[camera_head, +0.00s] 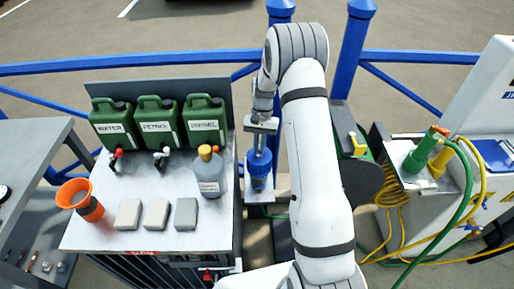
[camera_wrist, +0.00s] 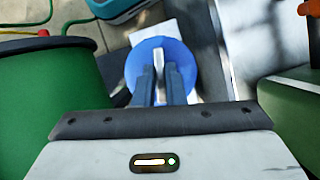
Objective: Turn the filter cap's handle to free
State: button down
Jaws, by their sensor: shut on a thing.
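The filter is a blue canister (camera_head: 260,178) standing on a small white plate to the right of the bench with the cans. In the wrist view its round blue cap (camera_wrist: 182,62) shows from above, with a pale upright handle (camera_wrist: 158,62) across its middle. My gripper (camera_head: 260,150) reaches down onto the cap from above. In the wrist view its two dark fingers (camera_wrist: 163,84) are closed on the handle, one on each side. The fingers hide the near part of the handle and cap.
Green cans (camera_head: 157,122) marked water, petrol and diesel stand left of the filter. A grey bottle (camera_head: 210,175) stands close beside it. An orange cup (camera_head: 82,198) and grey blocks (camera_head: 156,214) sit on the bench. A blue rail (camera_head: 150,58) runs behind. Hoses (camera_head: 455,200) hang at right.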

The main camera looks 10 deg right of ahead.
jog(key=shift+w+a+n+h+b, duration=0.1)
jog(key=shift+n+h+b, duration=0.25)
jog(key=shift+n, duration=0.85)
jog(key=c, duration=1.5)
grip_release()
jog(key=v, duration=0.7)
jog(key=shift+w+r+b, duration=0.25)
jog(key=shift+r+b, duration=0.05)
jog(key=shift+r, duration=0.05)
jog(key=shift+a, duration=0.1)
